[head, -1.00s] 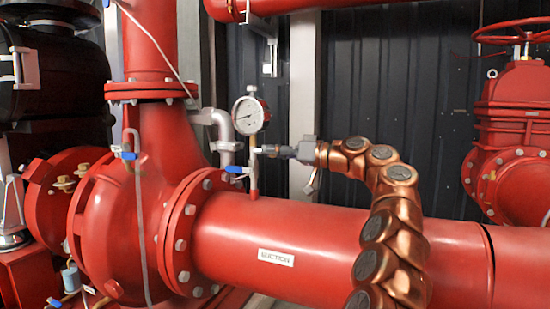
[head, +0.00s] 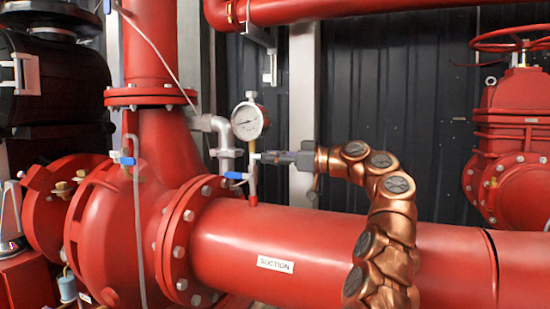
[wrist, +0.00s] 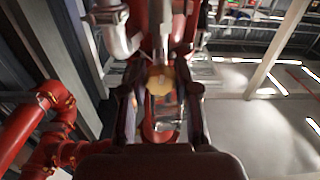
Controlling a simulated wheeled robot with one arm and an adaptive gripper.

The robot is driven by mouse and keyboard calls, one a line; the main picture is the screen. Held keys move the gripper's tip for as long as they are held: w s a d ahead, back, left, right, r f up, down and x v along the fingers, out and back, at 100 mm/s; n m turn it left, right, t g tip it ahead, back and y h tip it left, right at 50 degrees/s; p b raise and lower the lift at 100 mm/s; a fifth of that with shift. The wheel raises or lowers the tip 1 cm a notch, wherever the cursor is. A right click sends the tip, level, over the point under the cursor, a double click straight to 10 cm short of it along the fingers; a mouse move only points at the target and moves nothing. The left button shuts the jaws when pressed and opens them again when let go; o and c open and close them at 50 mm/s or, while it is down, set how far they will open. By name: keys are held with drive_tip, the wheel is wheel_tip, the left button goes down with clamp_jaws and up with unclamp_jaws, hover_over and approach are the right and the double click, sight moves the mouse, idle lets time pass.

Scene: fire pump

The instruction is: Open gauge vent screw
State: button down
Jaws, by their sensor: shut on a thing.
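The round white-faced gauge (head: 248,121) stands on a thin vertical stem above the red suction pipe (head: 340,240). My gripper (head: 262,157) reaches in from the right at the stem, just below the gauge. In the wrist view my gripper (wrist: 162,88) has a dark finger on each side of a small brass-yellow piece, apparently the vent screw (wrist: 164,80), and is shut on it. In the head view the fingertips hide the screw.
A grey elbow pipe (head: 224,140) stands close to the left of the gauge. The red pump casing (head: 125,225) is further left. A red handwheel valve (head: 515,140) is at the far right. Open space lies between the suction pipe and the dark wall.

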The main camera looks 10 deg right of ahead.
drive_tip(key=shift+s+d+r, duration=0.1)
drive_tip(key=shift+r, duration=0.15)
drive_tip(key=c, duration=1.2)
unclamp_jaws()
drive_tip(key=o, duration=0.4)
drive_tip(key=shift+s+a, duration=0.1)
drive_tip(key=shift+a, duration=0.1)
drive_tip(key=shift+c, duration=0.2)
drive_tip(key=shift+d+f, duration=0.15)
drive_tip(key=shift+f, duration=0.05)
drive_tip(key=shift+d, duration=0.1)
drive_tip(key=v, duration=1.1)
drive_tip(key=shift+s+d, duration=0.2)
drive_tip(key=shift+d, duration=0.1)
